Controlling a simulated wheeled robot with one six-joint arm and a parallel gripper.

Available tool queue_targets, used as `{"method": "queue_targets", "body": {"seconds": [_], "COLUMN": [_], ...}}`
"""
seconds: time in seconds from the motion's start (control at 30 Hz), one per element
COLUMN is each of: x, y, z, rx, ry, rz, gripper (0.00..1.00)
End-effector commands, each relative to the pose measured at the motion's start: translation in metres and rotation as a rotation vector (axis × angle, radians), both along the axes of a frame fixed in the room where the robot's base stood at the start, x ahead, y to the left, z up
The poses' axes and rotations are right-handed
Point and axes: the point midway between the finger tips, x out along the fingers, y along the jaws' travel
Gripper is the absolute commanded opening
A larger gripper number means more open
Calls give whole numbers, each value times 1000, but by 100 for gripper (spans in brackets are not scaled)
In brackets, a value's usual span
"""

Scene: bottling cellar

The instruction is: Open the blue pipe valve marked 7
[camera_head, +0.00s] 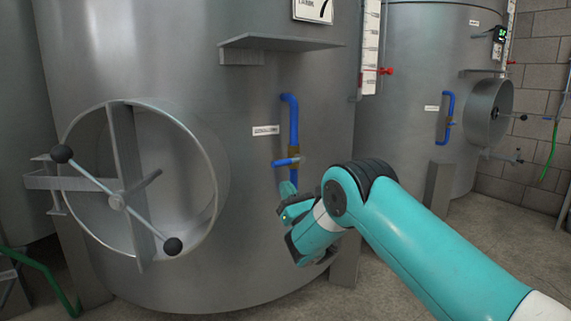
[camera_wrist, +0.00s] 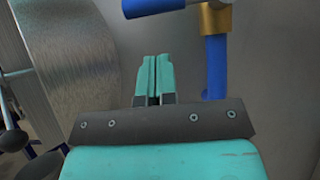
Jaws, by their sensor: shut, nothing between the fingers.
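The blue pipe (camera_head: 293,118) runs down the front of the near tank, whose plate (camera_head: 313,9) shows a 7. A brass valve body (camera_head: 294,152) sits on the pipe, with a blue lever (camera_head: 284,162) pointing left, crosswise to the pipe. My gripper (camera_head: 287,187) is just below the lever, hiding the pipe's lower end. In the wrist view, my teal fingers (camera_wrist: 153,62) are together and empty, pointing up toward the lever (camera_wrist: 150,8) with a gap between. The brass body (camera_wrist: 214,19) and lower pipe (camera_wrist: 215,66) are to their right.
A round manway with a crossbar handle (camera_head: 117,201) projects from the tank at left. A metal shelf (camera_head: 280,42) juts out above the pipe. A second tank (camera_head: 415,75) with a similar blue pipe (camera_head: 447,118) stands at right. A green hose (camera_head: 551,155) hangs on the wall.

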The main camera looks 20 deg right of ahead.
Motion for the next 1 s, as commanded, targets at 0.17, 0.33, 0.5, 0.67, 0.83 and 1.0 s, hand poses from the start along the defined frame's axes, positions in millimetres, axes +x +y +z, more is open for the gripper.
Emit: {"method": "queue_targets", "body": {"seconds": [0.17,0.33,0.5,0.67,0.83,1.0], "x": [3,5,6,6,6,6], "y": [1,2,2,2,3,17], "z": [29,37,37,37,37,38], "rx": [-1,0,0,-1,1,25], "ry": [1,1,1,1,0,6], "rz": [1,0,0,1,2,18], "gripper": [0,0,0,0,0,0]}}
